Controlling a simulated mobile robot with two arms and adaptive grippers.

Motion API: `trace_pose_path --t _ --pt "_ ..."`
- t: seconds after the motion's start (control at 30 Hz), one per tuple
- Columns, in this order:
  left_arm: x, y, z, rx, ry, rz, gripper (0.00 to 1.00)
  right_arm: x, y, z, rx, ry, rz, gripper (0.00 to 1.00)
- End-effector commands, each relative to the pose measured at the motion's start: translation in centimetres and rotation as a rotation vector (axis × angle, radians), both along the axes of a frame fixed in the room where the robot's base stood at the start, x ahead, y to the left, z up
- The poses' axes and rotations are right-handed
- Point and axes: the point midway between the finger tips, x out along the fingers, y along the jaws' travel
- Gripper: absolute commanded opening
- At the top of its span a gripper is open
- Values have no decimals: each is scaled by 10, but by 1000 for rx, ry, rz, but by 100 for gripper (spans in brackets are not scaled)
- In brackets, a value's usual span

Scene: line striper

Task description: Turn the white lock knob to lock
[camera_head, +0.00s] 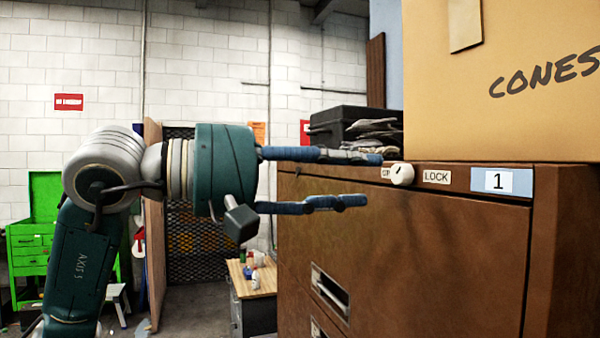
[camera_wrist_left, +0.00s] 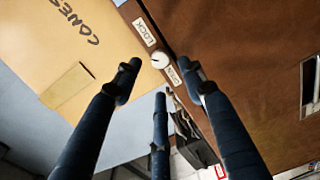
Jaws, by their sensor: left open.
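The white lock knob (camera_head: 402,174) is on the top rail of the brown cabinet (camera_head: 440,240), left of a LOCK label (camera_head: 436,176). The other label, on the knob's left, is partly hidden by a fingertip. My left gripper (camera_head: 368,180) is open and empty, its blue fingers pointing at the cabinet front just left of the knob. In the left wrist view the knob (camera_wrist_left: 159,60) shows between and beyond the spread fingers (camera_wrist_left: 160,80), with the LOCK label above and the OPEN label (camera_wrist_left: 174,76) below. The knob has a small dark mark; its exact setting is too small to tell.
A cardboard box marked CONES (camera_head: 500,80) and a black case (camera_head: 350,125) stand on the cabinet. A number 1 card (camera_head: 498,182) is right of the LOCK label. A drawer handle (camera_head: 330,293) is lower down. A green tool chest (camera_head: 35,240) stands far left.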

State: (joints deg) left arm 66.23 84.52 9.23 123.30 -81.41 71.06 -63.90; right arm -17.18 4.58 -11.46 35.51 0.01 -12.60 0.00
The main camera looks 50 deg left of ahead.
Motion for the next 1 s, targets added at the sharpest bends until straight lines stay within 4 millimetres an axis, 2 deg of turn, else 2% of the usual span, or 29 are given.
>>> trace_pose_path --t 0.2,0.3,0.5,1.0 --pt "-18 8 -1 -5 2 -4 41 0 0 0 0 0 0 0" --pt "-36 15 2 -6 -3 -5 41 0 0 0 0 0 0 0" --pt "-57 24 2 -4 -2 -2 41 0 0 0 0 0 0 0" --pt "-61 26 1 -3 1 -2 41 0 0 0 0 0 0 0"
